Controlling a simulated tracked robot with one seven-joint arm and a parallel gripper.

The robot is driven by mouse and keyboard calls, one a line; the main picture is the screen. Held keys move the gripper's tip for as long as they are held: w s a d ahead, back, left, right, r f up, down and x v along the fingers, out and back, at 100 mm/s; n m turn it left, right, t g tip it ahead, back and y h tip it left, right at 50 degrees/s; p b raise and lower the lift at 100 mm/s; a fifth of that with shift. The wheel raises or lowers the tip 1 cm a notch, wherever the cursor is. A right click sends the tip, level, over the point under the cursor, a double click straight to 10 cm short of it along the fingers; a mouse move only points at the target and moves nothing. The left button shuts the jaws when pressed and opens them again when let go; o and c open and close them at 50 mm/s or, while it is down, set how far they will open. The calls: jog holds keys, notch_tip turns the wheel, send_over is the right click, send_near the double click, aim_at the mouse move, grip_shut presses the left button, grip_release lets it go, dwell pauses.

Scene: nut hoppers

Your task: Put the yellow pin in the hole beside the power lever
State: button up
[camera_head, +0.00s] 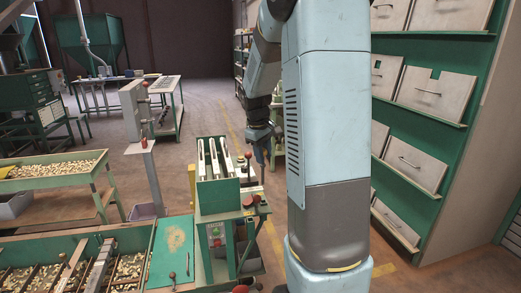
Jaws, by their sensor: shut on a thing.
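My gripper (263,152) hangs from my pale blue arm, pointing down beside the right side of the green machine (218,195). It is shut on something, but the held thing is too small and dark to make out. I cannot pick out the yellow pin for certain. A short lever with a red knob (248,155) stands on the machine's right side, just left of my gripper. A grey box on a post (133,110) further left also has a red-tipped lever (144,143). I cannot tell which is the power lever. The hole is not visible.
Trays of nuts (50,170) stand at the left, with a sorting bench (65,233) in front. A green shelf rack (440,120) with grey bins lines the right. My arm hides part of the floor. Open floor (205,115) lies behind the machine.

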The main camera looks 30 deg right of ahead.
aim_at(264, 165)
jog(key=shift+d+f, duration=0.1)
jog(key=shift+f, duration=2.45)
jog(key=shift+f, duration=0.7)
jog(key=shift+f, duration=0.1)
notch_tip(264, 165, down, 8)
dwell(1.7)
